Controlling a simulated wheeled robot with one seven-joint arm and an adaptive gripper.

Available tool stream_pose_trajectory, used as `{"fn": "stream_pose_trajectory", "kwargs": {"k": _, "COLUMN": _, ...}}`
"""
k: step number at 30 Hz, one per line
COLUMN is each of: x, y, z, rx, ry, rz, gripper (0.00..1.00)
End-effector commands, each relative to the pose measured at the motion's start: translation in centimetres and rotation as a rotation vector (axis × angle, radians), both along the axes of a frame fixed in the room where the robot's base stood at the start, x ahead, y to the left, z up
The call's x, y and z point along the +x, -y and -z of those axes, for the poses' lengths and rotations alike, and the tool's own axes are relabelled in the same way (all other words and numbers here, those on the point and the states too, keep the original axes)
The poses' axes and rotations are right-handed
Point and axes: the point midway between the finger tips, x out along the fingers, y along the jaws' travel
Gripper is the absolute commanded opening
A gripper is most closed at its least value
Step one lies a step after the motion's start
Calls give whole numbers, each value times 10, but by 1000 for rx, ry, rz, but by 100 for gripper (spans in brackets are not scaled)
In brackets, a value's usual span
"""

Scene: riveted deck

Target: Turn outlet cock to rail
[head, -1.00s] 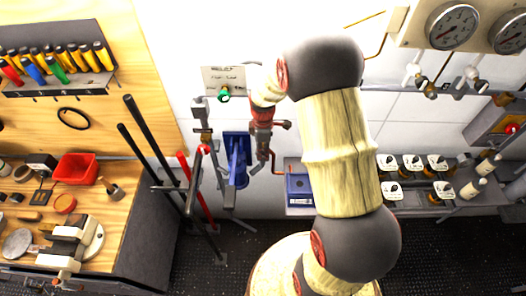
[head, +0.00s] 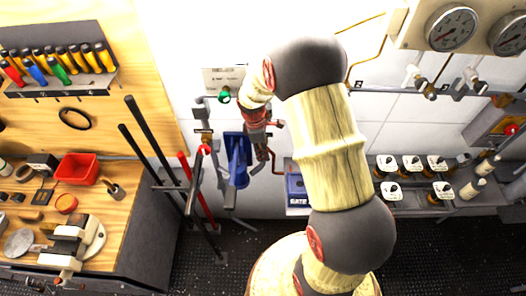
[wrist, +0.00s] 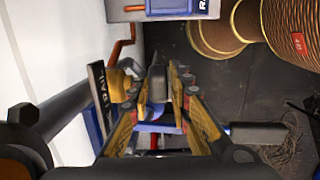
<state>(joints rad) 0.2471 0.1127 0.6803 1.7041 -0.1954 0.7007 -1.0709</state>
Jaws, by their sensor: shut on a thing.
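In the wrist view my gripper (wrist: 160,88) has its yellow-brown fingers on both sides of a grey lever (wrist: 157,82), and is shut on it. I take this lever to be the outlet cock's handle; the cock's body is mostly hidden. A black plate reading "RAIL" (wrist: 97,90) stands just left of the fingers, beside the white wall. In the head view my gripper (head: 262,154) is low at the wall, right of a blue fitting (head: 237,158); its fingertips and the lever are too small and covered to make out.
A copper pipe (head: 278,165) runs close right of the gripper. A blue box lettered "GATE" (head: 297,190) sits on a ledge right of it. Red and black bars (head: 195,190) stand at left. A green knob (head: 224,97) is above. Gauges (head: 451,27) hang upper right.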

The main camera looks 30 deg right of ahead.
Motion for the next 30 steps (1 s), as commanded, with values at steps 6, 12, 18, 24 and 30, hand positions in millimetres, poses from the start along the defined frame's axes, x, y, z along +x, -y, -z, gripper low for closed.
{"fn": "stream_pose_trajectory", "kwargs": {"k": 6, "x": 1, "y": 0, "z": -1, "rx": 0, "ry": 3, "rz": 1, "gripper": 22}}
{"fn": "stream_pose_trajectory", "kwargs": {"k": 12, "x": 1, "y": 0, "z": 0, "rx": 1, "ry": 3, "rz": 0, "gripper": 27}}
{"fn": "stream_pose_trajectory", "kwargs": {"k": 18, "x": 1, "y": 0, "z": -2, "rx": 1, "ry": 3, "rz": 0, "gripper": 27}}
{"fn": "stream_pose_trajectory", "kwargs": {"k": 24, "x": 3, "y": -2, "z": -24, "rx": 0, "ry": 5, "rz": -1, "gripper": 27}}
{"fn": "stream_pose_trajectory", "kwargs": {"k": 30, "x": 5, "y": -6, "z": -56, "rx": 1, "ry": 4, "rz": 1, "gripper": 27}}
